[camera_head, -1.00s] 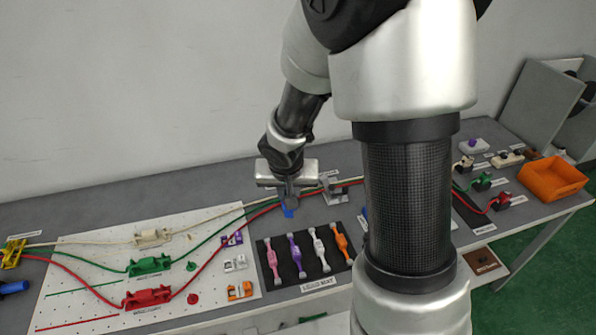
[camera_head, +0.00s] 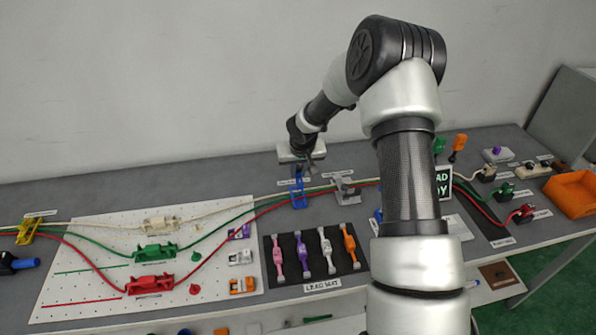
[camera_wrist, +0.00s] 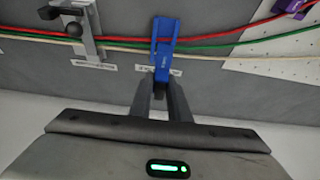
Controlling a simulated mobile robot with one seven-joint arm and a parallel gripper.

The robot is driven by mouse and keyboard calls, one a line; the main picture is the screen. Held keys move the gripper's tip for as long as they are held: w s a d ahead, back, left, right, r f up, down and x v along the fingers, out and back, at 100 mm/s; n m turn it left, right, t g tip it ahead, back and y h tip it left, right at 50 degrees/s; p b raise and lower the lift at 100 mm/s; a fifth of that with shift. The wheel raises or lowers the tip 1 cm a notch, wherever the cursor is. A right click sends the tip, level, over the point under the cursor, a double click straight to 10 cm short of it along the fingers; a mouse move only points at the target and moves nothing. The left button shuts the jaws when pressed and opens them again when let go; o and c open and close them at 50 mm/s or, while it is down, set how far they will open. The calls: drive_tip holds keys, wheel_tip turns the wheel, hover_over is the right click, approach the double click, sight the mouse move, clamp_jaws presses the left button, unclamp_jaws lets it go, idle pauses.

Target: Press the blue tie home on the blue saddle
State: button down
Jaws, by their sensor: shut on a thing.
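The blue tie and blue saddle (camera_head: 299,192) show as one blue shape around the cable bundle, and I cannot clearly tell the two parts apart. Whether the tie is fully seated on the saddle cannot be seen.
A grey clamp fixture (camera_head: 344,188) stands close to the right on the same cables. A black mat (camera_head: 270,270) with several coloured levers lies in front. A white pegboard (camera_head: 90,240) with cable holders is at left. An orange bin (camera_head: 574,194) is at far right.

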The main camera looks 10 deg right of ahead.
sight(298, 177)
drive_tip(key=shift+f+b, duration=0.15)
drive_tip(key=shift+b, duration=0.25)
drive_tip(key=shift+f+b, duration=1.15)
drive_tip(key=shift+f, duration=0.2)
drive_tip(key=shift+f+b, duration=0.2)
drive_tip(key=shift+b, duration=0.2)
drive_tip(key=shift+f+b, duration=0.55)
drive_tip(key=shift+f, duration=0.15)
drive_tip(key=shift+f+b, duration=0.6)
drive_tip(key=shift+b, duration=0.15)
drive_tip(key=shift+f, duration=0.15)
drive_tip(key=shift+f+b, duration=0.45)
drive_tip(key=shift+b, duration=0.15)
